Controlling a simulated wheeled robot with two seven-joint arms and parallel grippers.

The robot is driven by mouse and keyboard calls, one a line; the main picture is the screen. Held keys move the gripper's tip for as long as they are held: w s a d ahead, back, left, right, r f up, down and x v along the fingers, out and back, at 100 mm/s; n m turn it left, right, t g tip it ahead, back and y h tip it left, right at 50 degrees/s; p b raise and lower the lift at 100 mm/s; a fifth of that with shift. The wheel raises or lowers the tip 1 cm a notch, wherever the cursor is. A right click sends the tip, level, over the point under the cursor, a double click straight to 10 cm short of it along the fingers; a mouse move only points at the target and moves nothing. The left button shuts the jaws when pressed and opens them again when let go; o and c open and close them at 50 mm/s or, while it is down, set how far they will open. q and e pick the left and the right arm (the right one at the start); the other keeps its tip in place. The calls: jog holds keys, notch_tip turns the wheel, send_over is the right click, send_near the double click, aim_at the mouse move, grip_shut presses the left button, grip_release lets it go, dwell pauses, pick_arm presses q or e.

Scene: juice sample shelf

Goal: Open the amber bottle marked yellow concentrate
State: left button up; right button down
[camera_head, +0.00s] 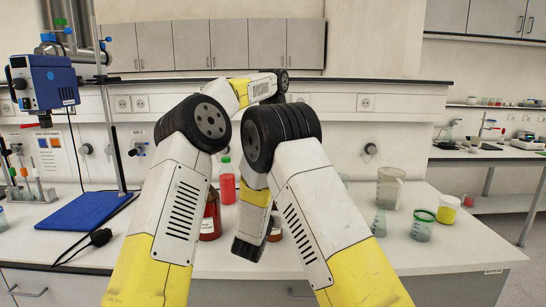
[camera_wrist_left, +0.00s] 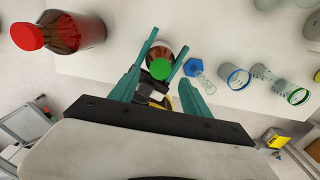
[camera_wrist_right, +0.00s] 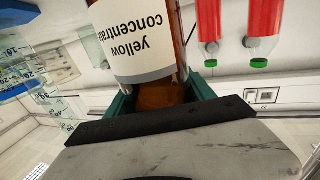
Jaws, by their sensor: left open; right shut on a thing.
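The amber bottle marked yellow concentrate (camera_wrist_right: 148,45) fills the top of the right wrist view, its label upside down. My right gripper (camera_wrist_right: 157,95) is shut around its body. In the left wrist view its green cap (camera_wrist_left: 160,68) faces the camera, still on the bottle. My left gripper (camera_wrist_left: 161,77) is open, with one finger on each side of the cap; I cannot tell whether either touches it. In the head view my arms hide both grippers and most of that area; part of an amber bottle (camera_head: 274,232) shows behind my right arm.
A red-capped amber bottle (camera_head: 210,218) and a green-capped bottle of red liquid (camera_head: 227,184) stand close by on the bench. Glassware, including a beaker (camera_head: 390,188) and a green-rimmed beaker (camera_head: 422,226), stands to the right. A blue stand base (camera_head: 85,211) is at left.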

pick_arm(q)
jog(key=shift+f, duration=2.6)
grip_shut()
jog(key=n, duration=1.9)
jog(key=shift+r, duration=0.1)
jog(key=n, duration=0.4)
jog(key=shift+n, duration=0.4)
